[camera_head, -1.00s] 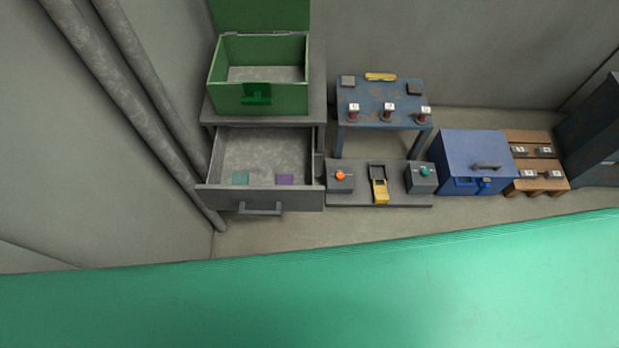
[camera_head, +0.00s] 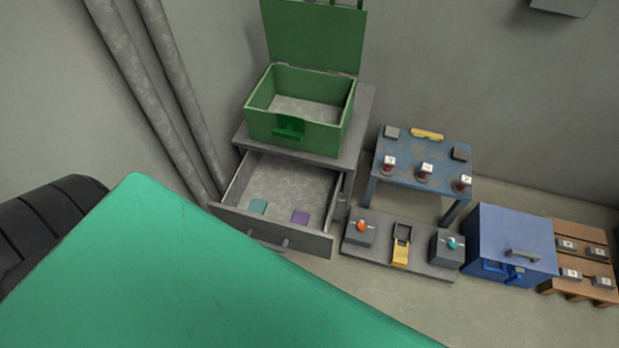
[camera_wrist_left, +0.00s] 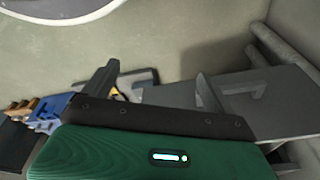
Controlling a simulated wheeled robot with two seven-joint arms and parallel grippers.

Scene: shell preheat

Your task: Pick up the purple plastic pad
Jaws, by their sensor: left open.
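The drawer is pulled out of a grey cabinet. My left gripper (camera_wrist_left: 154,86) shows only in the left wrist view, with its two fingers spread wide and nothing visible between them. I cannot make out the purple pad in that view. My right gripper is not in view.
An open green box (camera_head: 300,132) stands on the cabinet above. To the right are a low panel with controls (camera_head: 380,262), a rusty blue table (camera_head: 420,165), a blue box (camera_head: 510,240) and a wooden rack (camera_head: 585,240).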

